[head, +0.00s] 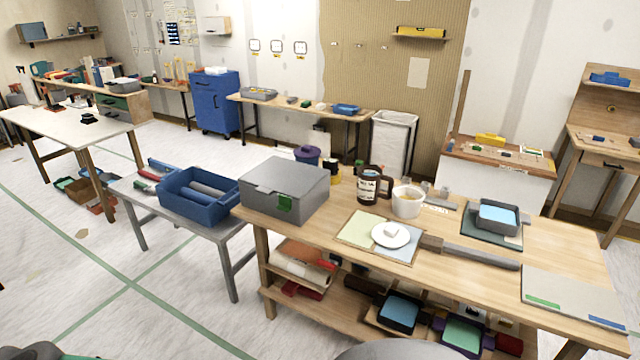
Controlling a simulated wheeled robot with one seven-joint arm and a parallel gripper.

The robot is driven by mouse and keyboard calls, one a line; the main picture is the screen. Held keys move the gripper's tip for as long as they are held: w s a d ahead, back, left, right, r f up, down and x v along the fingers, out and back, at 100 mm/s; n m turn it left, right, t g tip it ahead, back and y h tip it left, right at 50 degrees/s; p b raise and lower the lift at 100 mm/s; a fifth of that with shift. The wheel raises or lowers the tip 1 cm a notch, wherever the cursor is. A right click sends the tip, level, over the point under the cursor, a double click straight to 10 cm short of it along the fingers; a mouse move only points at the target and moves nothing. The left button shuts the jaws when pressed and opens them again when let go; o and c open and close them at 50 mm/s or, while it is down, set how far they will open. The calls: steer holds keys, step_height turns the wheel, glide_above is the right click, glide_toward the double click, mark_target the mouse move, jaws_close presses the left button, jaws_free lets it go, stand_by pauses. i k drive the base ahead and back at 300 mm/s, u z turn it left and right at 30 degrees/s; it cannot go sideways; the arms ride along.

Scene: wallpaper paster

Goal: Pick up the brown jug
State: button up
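The brown jug (369,187) stands upright on the wooden workbench (468,238), near its back edge, with a pale label on its front and a handle on its right side. A cream mug or pot (407,203) stands close to its right. My gripper is not visible in the head view. A grey rounded shape at the bottom edge may be part of my own body.
A grey lidded box (285,188) stands left of the jug. In front lie a mat with a white plate (378,241) and a long grey tool (470,253). A blue-lined tray (497,216) is to the right. A blue bin (196,190) sits on a lower side table.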

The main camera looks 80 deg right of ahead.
mark_target(370, 177)
steer(key=i, duration=0.85)
steer(key=z, duration=3.15)
steer(key=i, duration=1.65)
